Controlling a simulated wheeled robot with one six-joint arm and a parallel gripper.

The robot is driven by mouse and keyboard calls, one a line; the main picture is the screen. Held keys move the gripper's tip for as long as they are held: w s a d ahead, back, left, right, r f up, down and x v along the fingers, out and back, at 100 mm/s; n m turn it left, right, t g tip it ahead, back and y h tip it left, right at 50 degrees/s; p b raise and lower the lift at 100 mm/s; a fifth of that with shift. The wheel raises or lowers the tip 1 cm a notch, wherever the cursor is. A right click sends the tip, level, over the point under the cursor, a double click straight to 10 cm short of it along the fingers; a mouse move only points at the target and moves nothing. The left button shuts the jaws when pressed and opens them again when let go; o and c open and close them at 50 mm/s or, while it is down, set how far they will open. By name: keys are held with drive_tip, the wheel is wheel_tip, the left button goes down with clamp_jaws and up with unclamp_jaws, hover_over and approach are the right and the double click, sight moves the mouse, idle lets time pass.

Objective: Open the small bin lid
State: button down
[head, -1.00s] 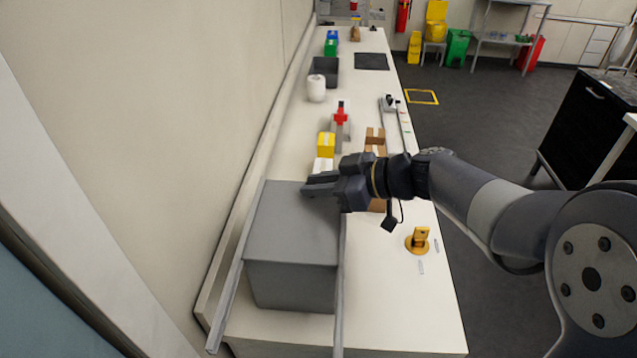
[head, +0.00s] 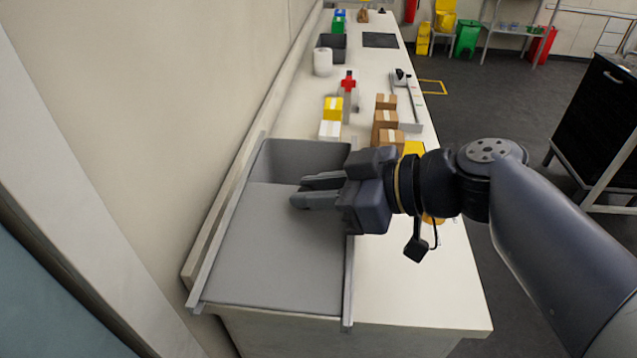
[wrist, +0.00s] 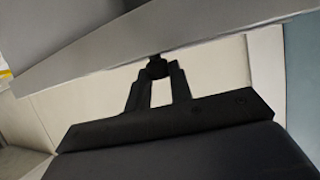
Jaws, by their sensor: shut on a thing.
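The small bin (head: 300,155) is grey and stands on the near end of the bench. Its flat grey lid (head: 270,255) lies slid toward the near side between two rails, so the bin's far part is uncovered and its inner wall shows. My gripper (head: 312,192) is over the lid's far right part, reaching in from the right. In the wrist view my gripper (wrist: 158,75) is shut on a small dark knob (wrist: 157,67) by a pale grey edge. The fingers hide the knob in the head view.
Metal rails (head: 232,222) flank the lid on the left and right. Brown boxes (head: 384,122), a yellow box (head: 333,108) and a white roll (head: 323,62) stand farther along the bench. A wall runs along the left.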

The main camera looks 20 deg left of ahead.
drive_tip(key=shift+s+r, duration=0.1)
drive_tip(key=shift+s, duration=0.15)
drive_tip(key=c, duration=1.3)
unclamp_jaws()
drive_tip(key=shift+o, duration=0.2)
drive_tip(key=shift+d, duration=0.1)
drive_tip(key=v, duration=1)
drive_tip(key=shift+d+b, duration=0.35)
drive_tip(key=shift+b, duration=0.1)
drive_tip(key=shift+p+x, duration=0.5)
drive_tip(key=shift+x, duration=4.9)
drive_tip(key=shift+r, duration=0.1)
